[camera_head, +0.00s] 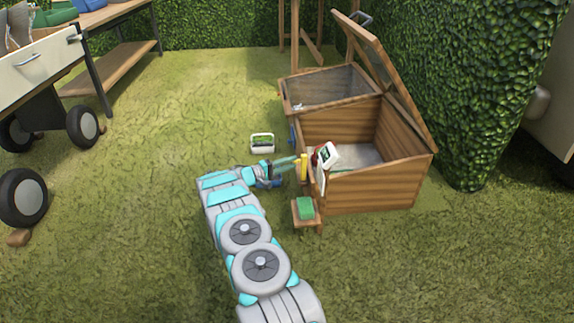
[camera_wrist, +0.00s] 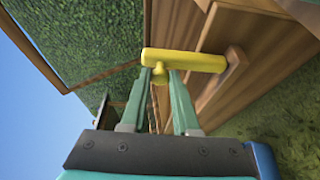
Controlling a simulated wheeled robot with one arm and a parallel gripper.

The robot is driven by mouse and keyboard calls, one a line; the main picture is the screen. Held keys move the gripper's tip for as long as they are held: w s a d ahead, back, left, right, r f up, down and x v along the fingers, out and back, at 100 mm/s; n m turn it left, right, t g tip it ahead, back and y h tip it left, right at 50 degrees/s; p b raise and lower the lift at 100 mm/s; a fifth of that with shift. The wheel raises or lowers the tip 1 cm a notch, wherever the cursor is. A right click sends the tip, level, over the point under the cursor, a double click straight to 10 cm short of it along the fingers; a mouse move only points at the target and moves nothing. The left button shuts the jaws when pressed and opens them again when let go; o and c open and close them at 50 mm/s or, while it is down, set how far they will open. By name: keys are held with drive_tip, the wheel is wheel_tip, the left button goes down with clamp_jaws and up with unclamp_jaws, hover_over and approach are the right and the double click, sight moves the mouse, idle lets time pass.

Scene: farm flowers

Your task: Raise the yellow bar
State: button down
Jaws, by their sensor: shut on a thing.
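The yellow bar (camera_head: 304,168) stands upright at the near left corner of the open wooden box in the head view. My gripper (camera_head: 294,163) reaches it from the left. In the wrist view the yellow bar (camera_wrist: 205,62) crosses in front of the green fingers, with a rounded stub on its near side. My gripper (camera_wrist: 168,76) is shut on the bar at this stub, the fingertips on either side of it. One end of the bar meets a brown wooden piece (camera_wrist: 236,60) by the box wall.
The wooden box (camera_head: 375,185) has its lid (camera_head: 385,65) propped up. A white device (camera_head: 325,155) sits at its near corner, and a green block (camera_head: 305,207) on a small ledge below. A white-and-green item (camera_head: 262,142) lies on the grass.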

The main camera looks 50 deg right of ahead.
idle(0.5)
drive_tip(key=c, duration=0.7)
unclamp_jaws()
drive_tip(key=shift+o, duration=0.2)
drive_tip(key=shift+a, duration=0.15)
drive_tip(key=v, duration=0.7)
drive_tip(key=shift+a+p, duration=0.3)
drive_tip(key=shift+p, duration=0.15)
